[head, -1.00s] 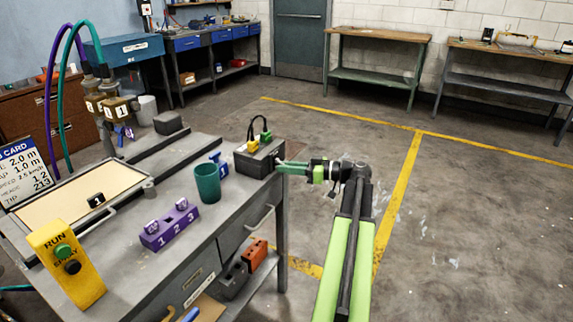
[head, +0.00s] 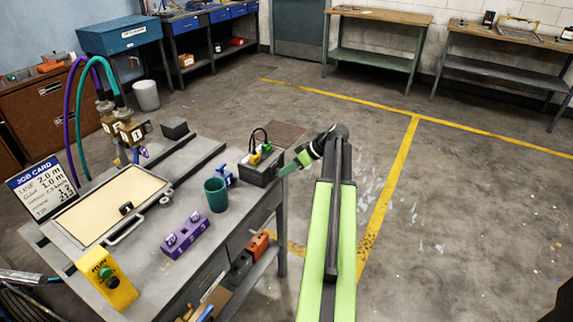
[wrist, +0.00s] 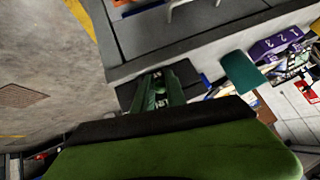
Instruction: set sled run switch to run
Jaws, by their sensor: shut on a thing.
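A dark box (head: 259,172) with a looped black cable and yellow and green plugs stands at the right corner of the grey bench. My gripper (head: 290,168) reaches its right side from the right. In the wrist view my green gripper fingers (wrist: 161,87) are close together in front of the dark box (wrist: 187,74). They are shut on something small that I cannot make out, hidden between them. A yellow box (head: 106,281) marked RUN, with a green button and a dark one, stands at the bench's near left. I cannot make out a switch lever.
A teal cup (head: 216,195), a blue item (head: 222,173) and a purple numbered block (head: 184,236) stand on the bench near the dark box. The floor at right is clear.

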